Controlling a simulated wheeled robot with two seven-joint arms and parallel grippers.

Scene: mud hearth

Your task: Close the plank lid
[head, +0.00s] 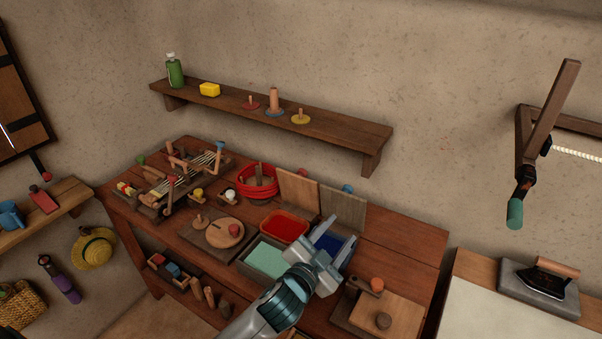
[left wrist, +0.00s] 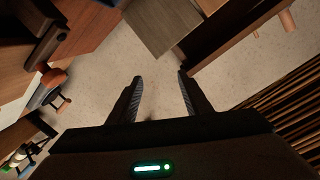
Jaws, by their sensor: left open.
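Two upright boards stand open behind the colored trays in the head view: a lighter brown one (head: 297,191) on the left and a greyer plank (head: 343,208) on the right. I cannot tell for sure which is the plank lid. My left gripper (head: 334,250) is open, in front of the greyer plank and over the blue tray (head: 330,240), which it partly hides. In the left wrist view, the open fingers (left wrist: 158,84) have nothing between them; a grey-brown panel (left wrist: 163,22) shows beyond them. My right gripper is not in view.
A red tray (head: 284,227) and a pale green tray (head: 266,260) sit left of my gripper. A knobbed wooden board (head: 395,314) lies to its right. A red basket (head: 258,184) stands further left. The wall shelf (head: 335,128) runs above the boards. Bench space at right rear is clear.

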